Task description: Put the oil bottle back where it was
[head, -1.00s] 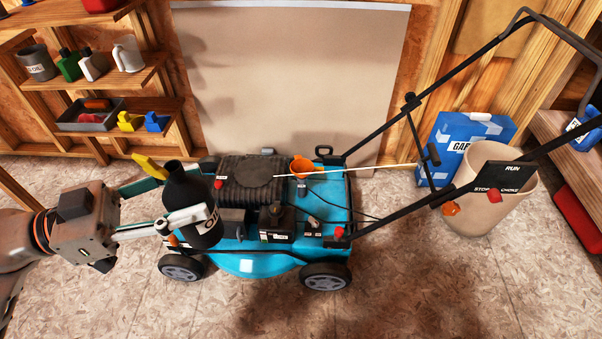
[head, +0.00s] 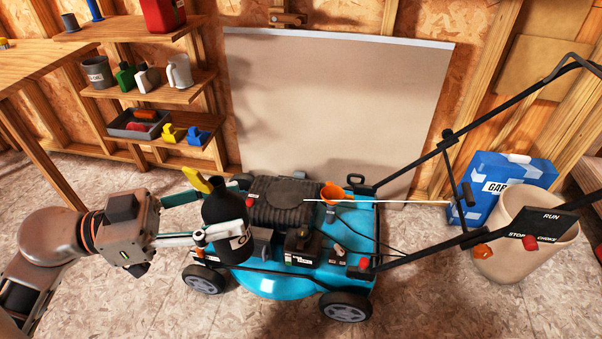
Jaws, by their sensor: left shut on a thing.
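The oil bottle (head: 222,209) is black with a white label and an open-looking dark neck. My left gripper (head: 219,222) is shut around its body and holds it roughly upright, in front of the left end of the blue mower (head: 275,283). The gripper and bottle hide part of the mower's left side. The wooden shelves (head: 160,85) stand at the back left, with several containers on the middle board and free room at its right end. An orange funnel (head: 332,192) sits on the mower. My right gripper is not in the view.
The mower handle (head: 420,166) rises to the right. A blue and white box (head: 498,190) and a beige bin (head: 520,245) stand behind and beside it. A grey tray (head: 140,122) and yellow and blue pieces fill the lower shelf. The floor at front left is clear.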

